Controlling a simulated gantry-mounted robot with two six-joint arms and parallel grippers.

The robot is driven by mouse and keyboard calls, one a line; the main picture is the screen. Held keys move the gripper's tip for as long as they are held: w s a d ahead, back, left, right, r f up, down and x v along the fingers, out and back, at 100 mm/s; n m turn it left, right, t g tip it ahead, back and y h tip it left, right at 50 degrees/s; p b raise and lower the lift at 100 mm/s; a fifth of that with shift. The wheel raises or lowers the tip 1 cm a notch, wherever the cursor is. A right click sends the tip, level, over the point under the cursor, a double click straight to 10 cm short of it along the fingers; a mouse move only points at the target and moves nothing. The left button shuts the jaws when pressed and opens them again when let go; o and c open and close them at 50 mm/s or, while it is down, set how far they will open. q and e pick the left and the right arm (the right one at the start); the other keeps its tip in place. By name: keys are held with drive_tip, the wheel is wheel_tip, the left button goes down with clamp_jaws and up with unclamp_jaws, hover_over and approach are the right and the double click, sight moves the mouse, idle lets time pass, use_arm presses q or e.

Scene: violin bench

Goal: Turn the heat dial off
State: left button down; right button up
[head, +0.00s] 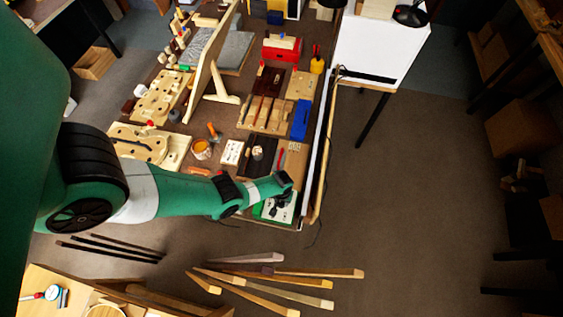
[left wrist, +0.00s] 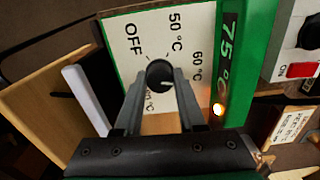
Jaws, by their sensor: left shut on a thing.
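The heat dial (left wrist: 160,74) is a small black knob on the white face of a green box (left wrist: 262,30), seen in the left wrist view. Marks reading OFF, 50 °C and 60 °C surround it; a lower mark is partly hidden by my fingers. The dial's short white pointer line faces lower right, away from OFF. My left gripper (left wrist: 161,80) is shut on the dial, one finger on each side. In the head view, the box (head: 262,211) is partly hidden under my left gripper (head: 279,206). My right gripper is out of view.
In the left wrist view, a grey box with a red switch (left wrist: 302,70) and black knob stands at the right. In the head view, the bench behind holds violin plates (head: 140,143), an orange jar (head: 202,149) and a blue box (head: 300,120). Wooden sticks (head: 290,293) lie in front.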

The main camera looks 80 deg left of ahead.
use_arm(q)
drive_tip(key=n, duration=1.1)
drive_tip(key=shift+n, duration=1.9)
drive_tip(key=c, duration=0.5)
unclamp_jaws()
